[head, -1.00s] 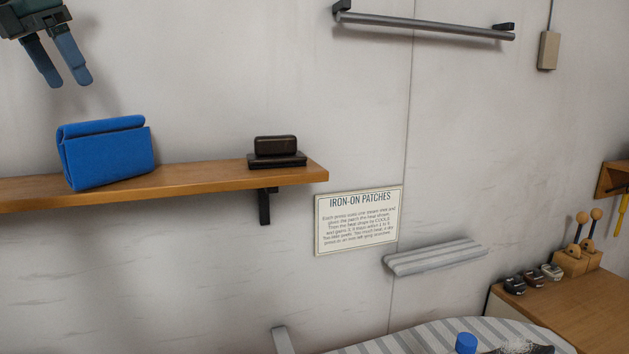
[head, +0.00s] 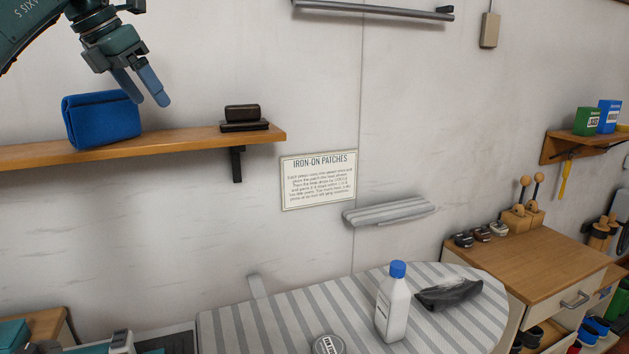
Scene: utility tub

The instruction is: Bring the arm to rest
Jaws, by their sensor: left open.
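My left gripper (head: 147,88) shows at the upper left of the head view, its arm coming in from the left edge. Its two blue-grey fingers are apart and point down and to the right, with nothing between them. In the picture the fingers overlap the upper right corner of a folded blue cloth bundle (head: 100,122) on the wooden wall shelf (head: 190,139). I cannot tell whether they touch it. My right gripper is not in view.
A dark box (head: 243,114) sits near the shelf's right end. Below are a striped ironing board (head: 270,325) with a white blue-capped bottle (head: 393,305) and a dark cloth (head: 448,294). A wooden cabinet (head: 540,262) stands at the right. The wall between is mostly clear.

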